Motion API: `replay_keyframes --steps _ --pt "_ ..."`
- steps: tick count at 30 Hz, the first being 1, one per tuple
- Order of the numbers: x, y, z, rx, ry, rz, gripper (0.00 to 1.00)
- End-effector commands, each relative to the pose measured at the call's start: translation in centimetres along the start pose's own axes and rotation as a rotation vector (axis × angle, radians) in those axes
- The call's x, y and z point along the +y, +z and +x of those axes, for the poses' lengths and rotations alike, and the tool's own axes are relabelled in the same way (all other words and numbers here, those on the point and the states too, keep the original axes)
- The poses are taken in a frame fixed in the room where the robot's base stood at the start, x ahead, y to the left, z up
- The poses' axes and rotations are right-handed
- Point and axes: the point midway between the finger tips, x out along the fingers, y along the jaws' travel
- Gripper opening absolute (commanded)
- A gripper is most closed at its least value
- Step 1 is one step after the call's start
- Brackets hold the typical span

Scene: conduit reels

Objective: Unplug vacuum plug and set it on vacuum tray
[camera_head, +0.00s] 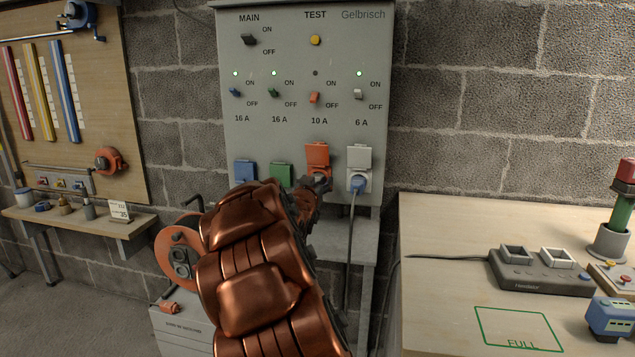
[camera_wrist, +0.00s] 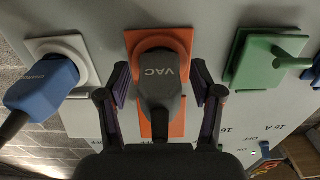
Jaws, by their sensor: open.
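The vacuum plug (camera_wrist: 160,88), dark grey and marked VAC, sits in the orange socket (camera_wrist: 181,44) on the wall panel. The orange socket also shows in the head view with its lid (camera_head: 317,154) raised, but my gripper mostly covers the plug there. My gripper (camera_wrist: 160,74) is open, with one finger on each side of the plug. Slight gaps seem to show between the fingers and the plug. I cannot make out which surface is the vacuum tray.
A blue plug (camera_head: 360,182) with a hanging grey cable sits in the white socket just right. Blue (camera_head: 245,171) and green (camera_head: 281,174) sockets are on the left. The workbench (camera_head: 430,290) at right holds a dark box (camera_head: 540,272) and a green-outlined area marked FULL.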

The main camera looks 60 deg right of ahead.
Motion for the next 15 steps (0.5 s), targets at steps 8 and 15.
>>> replay_keyframes --steps 8,15 --pt "-0.01 -0.02 0.00 0.000 0.000 0.000 0.66" --pt "0.00 0.01 -0.01 0.000 0.000 0.000 0.54"
